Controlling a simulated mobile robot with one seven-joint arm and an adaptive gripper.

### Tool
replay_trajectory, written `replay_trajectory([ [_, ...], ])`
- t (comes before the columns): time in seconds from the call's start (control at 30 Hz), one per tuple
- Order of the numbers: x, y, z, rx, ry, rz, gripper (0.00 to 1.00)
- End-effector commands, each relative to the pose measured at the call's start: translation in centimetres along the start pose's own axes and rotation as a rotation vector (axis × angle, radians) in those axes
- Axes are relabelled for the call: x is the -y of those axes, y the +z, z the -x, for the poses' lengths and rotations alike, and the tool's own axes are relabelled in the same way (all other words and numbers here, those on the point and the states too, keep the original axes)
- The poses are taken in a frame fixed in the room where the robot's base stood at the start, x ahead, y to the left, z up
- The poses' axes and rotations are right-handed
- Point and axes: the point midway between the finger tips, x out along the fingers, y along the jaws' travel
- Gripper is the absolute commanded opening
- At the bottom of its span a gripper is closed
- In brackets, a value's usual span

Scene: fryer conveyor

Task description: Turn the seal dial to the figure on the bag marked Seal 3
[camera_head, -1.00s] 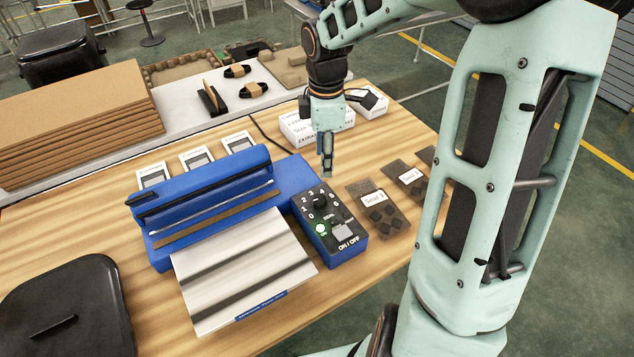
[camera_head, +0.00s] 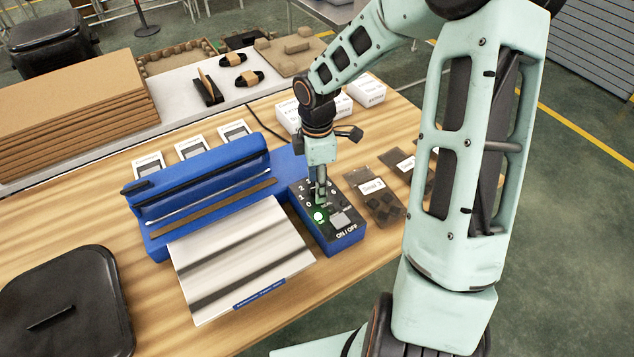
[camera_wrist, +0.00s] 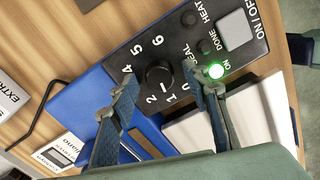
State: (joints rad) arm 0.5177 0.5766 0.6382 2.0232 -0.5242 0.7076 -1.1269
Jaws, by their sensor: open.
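The seal dial (camera_wrist: 158,76) is a black round knob on the dark panel of a blue control box (camera_head: 340,240). In the wrist view the figures 0, 1, 2, 4, 5 and 6 show around it; the spot between 2 and 4 is behind a finger. My gripper (camera_wrist: 160,80) is open, pointing down, with one finger on each side of the dial; contact is unclear. In the head view my gripper (camera_head: 321,197) covers the dial. The dark bag marked Seal 3 (camera_head: 384,205) lies right of the box.
A green ON light (camera_wrist: 216,71) glows beside a grey ON/OFF button (camera_wrist: 237,30). The blue sealer (camera_head: 200,185) with a silvery sheet (camera_head: 240,255) stands left of the box. Another labelled bag (camera_head: 402,160) and white cartons (camera_head: 367,90) lie behind. A black lidded bin (camera_head: 65,300) is front left.

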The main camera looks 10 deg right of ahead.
Motion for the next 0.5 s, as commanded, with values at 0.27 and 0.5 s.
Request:
replay_trajectory([
  [0.27, -0.01, 0.0, -0.02, 0.0, 0.0, 0.0, 0.38],
  [0.5, -0.01, 0.0, -0.01, 0.0, 0.0, 0.0, 0.11],
])
